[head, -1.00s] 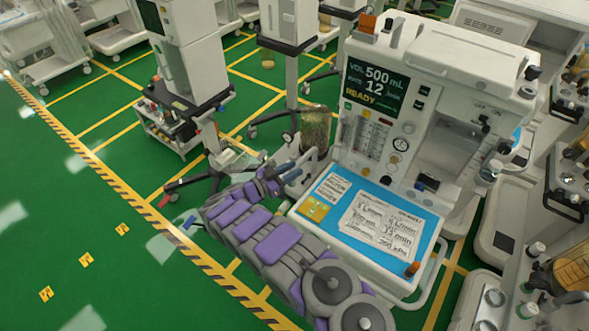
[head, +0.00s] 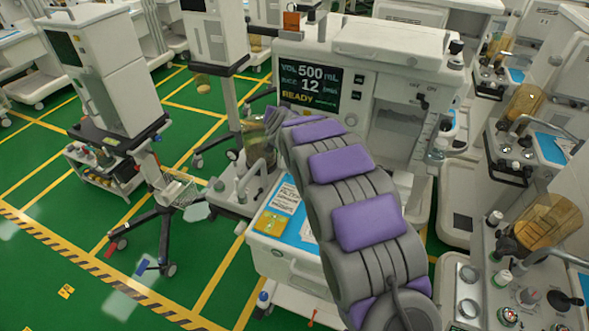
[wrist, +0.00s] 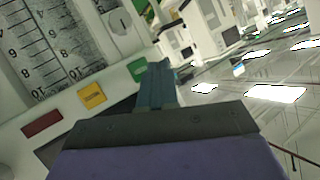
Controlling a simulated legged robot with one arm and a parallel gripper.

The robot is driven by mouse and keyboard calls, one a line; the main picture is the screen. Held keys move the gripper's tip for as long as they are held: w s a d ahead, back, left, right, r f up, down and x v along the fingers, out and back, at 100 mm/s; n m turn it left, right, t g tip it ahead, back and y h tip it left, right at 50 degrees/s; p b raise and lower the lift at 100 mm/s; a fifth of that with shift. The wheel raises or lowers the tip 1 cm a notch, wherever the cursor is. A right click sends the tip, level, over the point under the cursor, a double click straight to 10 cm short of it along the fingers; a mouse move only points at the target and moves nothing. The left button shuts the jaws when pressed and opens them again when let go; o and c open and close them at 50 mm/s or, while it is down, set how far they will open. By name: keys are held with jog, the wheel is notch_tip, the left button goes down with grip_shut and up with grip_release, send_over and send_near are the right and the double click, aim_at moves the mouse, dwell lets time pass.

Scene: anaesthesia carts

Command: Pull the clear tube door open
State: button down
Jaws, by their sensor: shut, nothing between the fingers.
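In the wrist view, upright tubes with printed number scales (wrist: 45,45) stand in the pale machine front at upper left. A separate clear door over them cannot be made out. My gripper (wrist: 158,75) is shut and empty, its teal fingers beside the green button and to the right of the tubes.
Red (wrist: 42,123), yellow (wrist: 92,94) and green (wrist: 137,69) buttons line the panel below the scales. A wheeled stand (head: 165,205) is further left. Another machine crowds the right. Green floor lies open at lower left.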

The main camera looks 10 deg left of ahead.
jog(key=s+d+f+g+y+b, duration=0.1)
jog(key=s+d+f+g+b, duration=0.25)
jog(key=s+d, duration=0.3)
jog(key=s+d+f+g+b, duration=0.2)
jog(key=s+d+f+g, duration=0.15)
jog(key=s+d, duration=0.35)
jog(key=b, duration=0.2)
send_near(280, 165)
jog(key=shift+g, duration=0.3)
jog(key=shift+w+d+f, duration=0.2)
jog(key=shift+w+f, duration=0.3)
jog(key=shift+f, duration=0.25)
jog(key=shift+w+d+f, duration=0.15)
jog(key=shift+w+f, duration=0.3)
jog(key=shift+f, duration=0.3)
jog(key=shift+w+d+f, duration=0.2)
jog(key=shift+w+f, duration=0.3)
jog(key=shift+f, duration=0.25)
jog(key=shift+a+p, duration=1.05)
jog(key=shift+a, duration=0.7)
jog(key=shift+d+f, duration=0.1)
jog(key=shift+d, duration=0.05)
